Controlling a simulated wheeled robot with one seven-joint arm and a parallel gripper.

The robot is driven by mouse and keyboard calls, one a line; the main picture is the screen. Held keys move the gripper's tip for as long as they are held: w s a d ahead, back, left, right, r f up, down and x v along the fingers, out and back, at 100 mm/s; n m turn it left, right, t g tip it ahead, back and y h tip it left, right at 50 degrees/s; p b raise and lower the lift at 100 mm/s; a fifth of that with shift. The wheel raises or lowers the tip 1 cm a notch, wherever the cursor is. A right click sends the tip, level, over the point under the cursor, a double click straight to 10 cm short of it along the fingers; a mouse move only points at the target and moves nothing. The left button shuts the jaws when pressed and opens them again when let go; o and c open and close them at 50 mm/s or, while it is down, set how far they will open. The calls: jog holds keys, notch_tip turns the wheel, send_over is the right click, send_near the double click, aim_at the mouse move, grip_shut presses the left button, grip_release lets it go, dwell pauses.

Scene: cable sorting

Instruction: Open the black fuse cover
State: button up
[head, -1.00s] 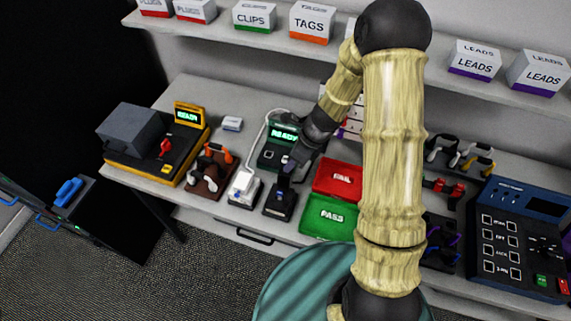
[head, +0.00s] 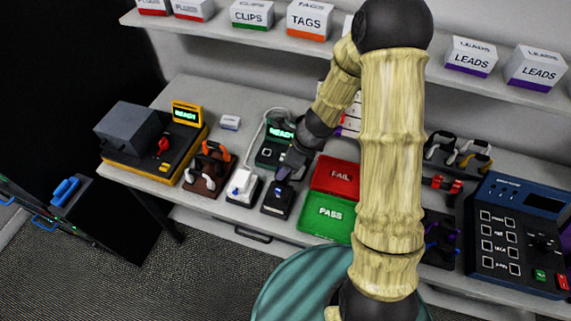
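The black fuse unit (head: 277,201) sits near the front edge of the table, between a white-topped unit and the green PASS tray. It is dark, with a small pale mark on its front. My gripper (head: 285,173) is just above and behind it, reaching down from the right. The gripper's dark fingers overlap the back of the unit in the head view. I cannot tell whether they touch the cover or how far the cover is raised. The finger gap is too small and dark to read.
A white-topped unit (head: 243,186) stands close on the left. The red FAIL tray (head: 335,174) and green PASS tray (head: 327,213) lie close on the right. My arm hides part of the table.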

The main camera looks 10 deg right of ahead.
jog(key=shift+a+r, duration=0.1)
jog(key=shift+r, duration=0.05)
jog(key=shift+w+d+r, duration=0.1)
jog(key=shift+d+r, duration=0.15)
jog(key=shift+r, duration=0.3)
jog(key=v, duration=1.6)
jog(key=shift+s+d, duration=0.1)
jog(key=shift+s, duration=0.2)
jog(key=s+d+n+t+h, duration=0.1)
jog(key=s+n, duration=0.4)
jog(key=n, duration=0.6)
jog(key=s+d+f+n+t+h, duration=0.1)
jog(key=s+n, duration=0.4)
jog(key=n, duration=0.7)
jog(key=d+h, duration=0.1)
jog(key=h, duration=0.1)
jog(key=shift+s+h, duration=0.2)
jog(key=shift+h, duration=0.2)
